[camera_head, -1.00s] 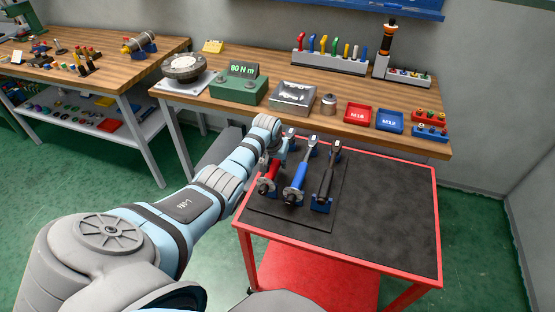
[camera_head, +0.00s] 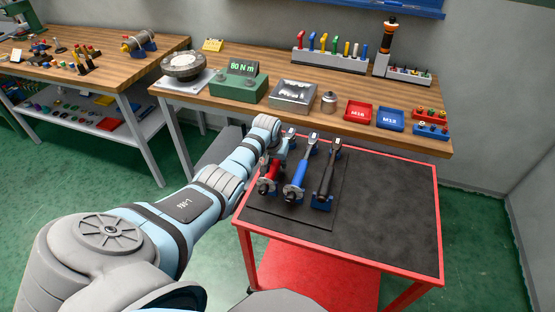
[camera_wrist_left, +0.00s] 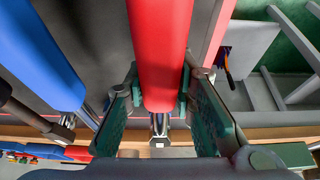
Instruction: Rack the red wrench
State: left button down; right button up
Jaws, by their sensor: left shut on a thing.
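The red wrench (camera_head: 268,178) lies at the left of a row on the cart, along the blue wrench (camera_head: 297,178) and the black wrench (camera_head: 325,180). The wrenches rest over blue holders on a dark mat (camera_head: 318,217). My left gripper (camera_head: 281,154) is at the red wrench, partly hiding it. In the left wrist view the red handle (camera_wrist_left: 160,45) runs between the two green-padded fingers of my left gripper (camera_wrist_left: 158,100), which are shut on it. Whether the red wrench touches its holders is hard to tell. My right gripper is out of view.
The red-rimmed cart (camera_head: 437,215) has clear black surface right of the wrenches. Behind it a wooden bench (camera_head: 345,90) carries a green torque tester (camera_head: 238,88), a metal tray (camera_head: 293,95), and red (camera_head: 358,112) and blue (camera_head: 390,119) trays.

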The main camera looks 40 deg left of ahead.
pick_arm(q)
jog(key=shift+s+d+f, duration=0.1)
dwell(0.5)
jog(key=c, duration=1.3)
grip_release()
jog(key=shift+r, duration=0.4)
jog(key=v, duration=1.1)
jog(key=shift+s+r, duration=0.1)
jog(key=shift+s, duration=0.05)
